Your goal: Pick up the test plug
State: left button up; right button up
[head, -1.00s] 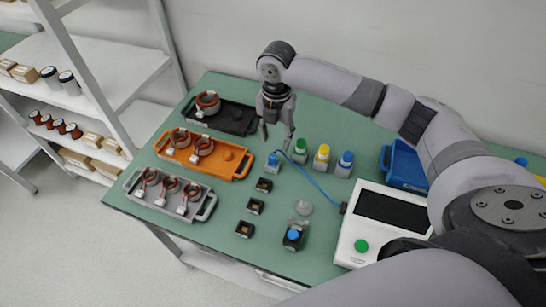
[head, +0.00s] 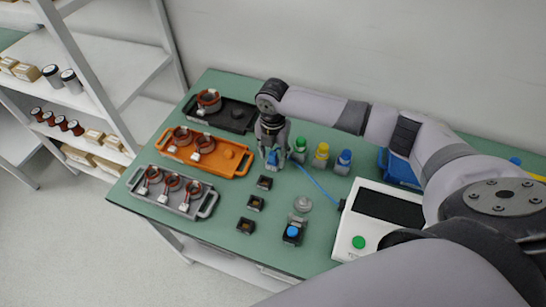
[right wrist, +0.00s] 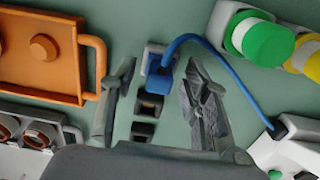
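The blue test plug (head: 272,157) sits in a small grey holder on the green table, with a blue cable (head: 318,185) running to the white tester (head: 382,222). The plug also shows in the right wrist view (right wrist: 161,64), between the two finger lines. My right gripper (head: 273,154) points down over the plug, its fingers open on either side. In the right wrist view (right wrist: 160,72) gaps show between both fingers and the plug. The head view hides part of the plug behind the fingers. My left gripper is not in view.
Green, yellow and blue capped blocks (head: 321,154) stand close right of the gripper. Orange (head: 235,169), black (head: 235,123) and grey (head: 207,205) trays with copper coils lie left. Several small dark blocks (head: 256,202) sit in front. A shelf (head: 110,75) stands at far left.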

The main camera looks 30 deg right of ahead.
grip_shut()
dwell(0.3)
jog(key=shift+r, duration=0.1)
